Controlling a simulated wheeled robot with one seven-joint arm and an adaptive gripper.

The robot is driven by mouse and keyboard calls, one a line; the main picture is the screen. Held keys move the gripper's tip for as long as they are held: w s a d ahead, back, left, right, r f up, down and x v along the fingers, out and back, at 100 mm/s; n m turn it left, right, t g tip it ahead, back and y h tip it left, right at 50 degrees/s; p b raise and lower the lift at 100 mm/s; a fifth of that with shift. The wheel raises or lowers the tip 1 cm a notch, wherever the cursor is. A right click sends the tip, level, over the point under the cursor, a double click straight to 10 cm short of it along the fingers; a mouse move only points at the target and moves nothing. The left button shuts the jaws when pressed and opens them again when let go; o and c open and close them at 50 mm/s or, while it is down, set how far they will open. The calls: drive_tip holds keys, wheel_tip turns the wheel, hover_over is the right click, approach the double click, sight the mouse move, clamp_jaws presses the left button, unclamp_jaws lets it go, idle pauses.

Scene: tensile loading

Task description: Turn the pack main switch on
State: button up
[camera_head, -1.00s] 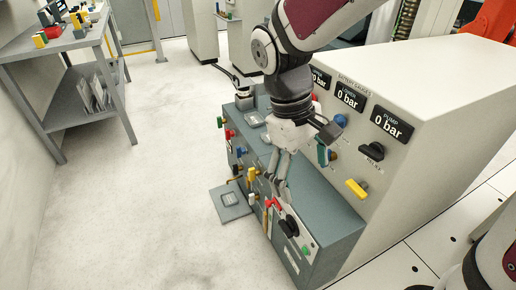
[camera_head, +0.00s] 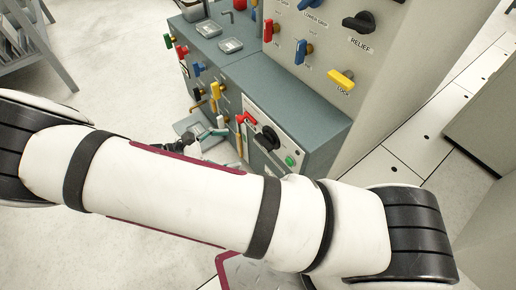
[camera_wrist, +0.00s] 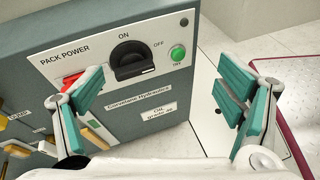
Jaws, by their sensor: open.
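The pack main switch, a black rotary knob (camera_wrist: 132,62), sits on the white PACK POWER panel (camera_wrist: 75,48) in the wrist view. ON is printed above it and OFF to its upper right. Its grip bar looks roughly crosswise; I cannot tell its exact setting. The knob also shows in the head view (camera_head: 267,138). My gripper (camera_wrist: 165,98) is open and empty, with teal-padded fingers spread left and right below the knob in the picture, apart from it.
A green button (camera_wrist: 177,52) is right of the knob. A red lever (camera_wrist: 78,80) is to its left, partly behind my left finger. Yellow handles (camera_head: 217,91) are further left on the cabinet. A yellow LOCK lever (camera_head: 342,78) is on the upright panel.

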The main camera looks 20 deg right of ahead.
sight(261, 144)
wheel_tip(261, 144, down, 11)
drive_tip(key=w+a+n+t+h+b, duration=0.1)
drive_tip(key=a+n+t+h+b, duration=0.15)
drive_tip(key=n+t+b, duration=0.2)
drive_tip(key=shift+t, duration=0.45)
drive_tip(key=x, duration=0.5)
drive_tip(key=b+x, duration=0.1)
drive_tip(key=x, duration=0.3)
drive_tip(key=b+x, duration=0.1)
drive_tip(key=x, duration=0.4)
drive_tip(key=shift+d+r, duration=0.3)
drive_tip(key=c, duration=1.1)
